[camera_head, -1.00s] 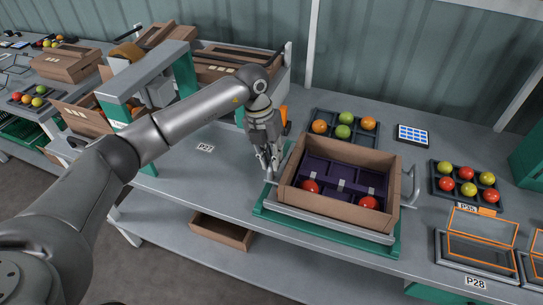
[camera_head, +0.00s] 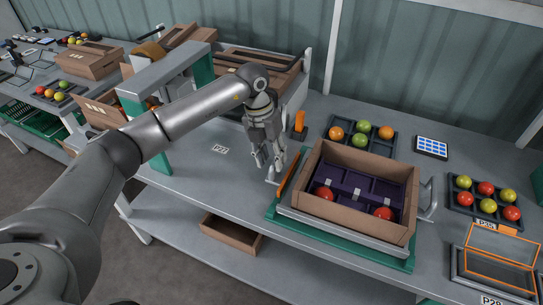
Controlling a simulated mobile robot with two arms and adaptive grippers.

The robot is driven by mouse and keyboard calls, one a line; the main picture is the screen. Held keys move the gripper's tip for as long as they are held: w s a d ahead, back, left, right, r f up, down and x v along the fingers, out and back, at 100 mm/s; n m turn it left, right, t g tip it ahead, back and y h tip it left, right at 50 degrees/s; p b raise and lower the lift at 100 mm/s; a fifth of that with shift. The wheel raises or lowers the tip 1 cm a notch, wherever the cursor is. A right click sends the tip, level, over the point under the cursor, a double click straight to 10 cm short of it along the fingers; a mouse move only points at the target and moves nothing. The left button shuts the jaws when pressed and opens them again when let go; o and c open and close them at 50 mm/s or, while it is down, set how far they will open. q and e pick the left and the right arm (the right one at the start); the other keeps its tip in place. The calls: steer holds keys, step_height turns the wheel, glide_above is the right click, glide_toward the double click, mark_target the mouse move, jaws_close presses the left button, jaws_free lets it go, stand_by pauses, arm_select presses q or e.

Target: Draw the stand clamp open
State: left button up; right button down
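The stand clamp (camera_head: 290,172) is at the left side of a green stand (camera_head: 345,252), with a grey handle (camera_head: 273,178) and an orange strip beside the box. A cardboard box (camera_head: 375,223) sits on the stand, holding a dark purple divided insert and two red tomatoes. My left gripper (camera_head: 268,163) points down at the grey handle; its fingers appear closed around it and partly hide it. The clamp stands a little out from the box's left wall. My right gripper is not in view.
A tray of orange and green tomatoes (camera_head: 371,148) stands behind the box. A blue-keyed pad (camera_head: 431,147) and another tomato tray (camera_head: 483,218) are to the right. An upright orange piece (camera_head: 299,123) stands behind my gripper. Bare bench (camera_head: 210,165) lies to the left.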

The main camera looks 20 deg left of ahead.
arm_select(q)
steer(key=shift+d, duration=0.15)
step_height(320, 180, up, 12)
steer(key=a, duration=0.2)
steer(key=shift+a, duration=0.25)
steer(key=shift+f, duration=0.2)
